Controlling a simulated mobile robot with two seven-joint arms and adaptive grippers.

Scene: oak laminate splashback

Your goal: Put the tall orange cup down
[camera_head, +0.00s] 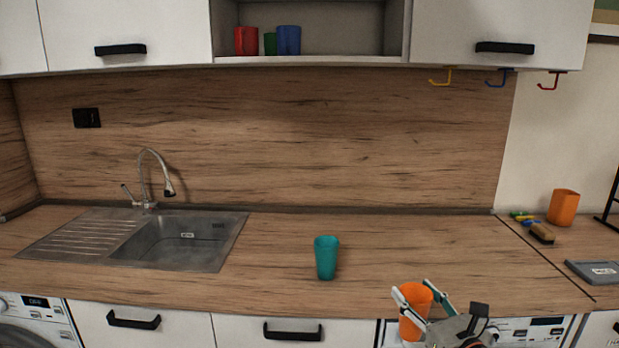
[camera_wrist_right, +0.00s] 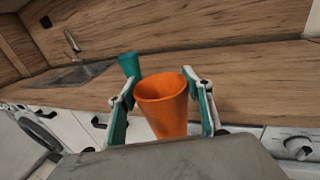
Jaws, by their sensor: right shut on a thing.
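The tall orange cup (camera_head: 411,322) is held between the fingers of my right gripper (camera_head: 424,298), in front of the counter's front edge at the lower right of the head view. In the right wrist view the cup (camera_wrist_right: 163,108) is close, its open rim facing up, with one finger of the gripper (camera_wrist_right: 160,110) on each side. The gripper is shut on it. The cup's lower part is hidden by the gripper body in the wrist view. My left gripper does not show.
A teal cup (camera_head: 326,258) stands on the wooden counter (camera_head: 400,250), left of my gripper. A sink (camera_head: 180,240) is further left. Another orange container (camera_head: 563,207), a brush (camera_head: 541,233) and a grey tray (camera_head: 594,272) are at right. Counter between teal cup and right seam is clear.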

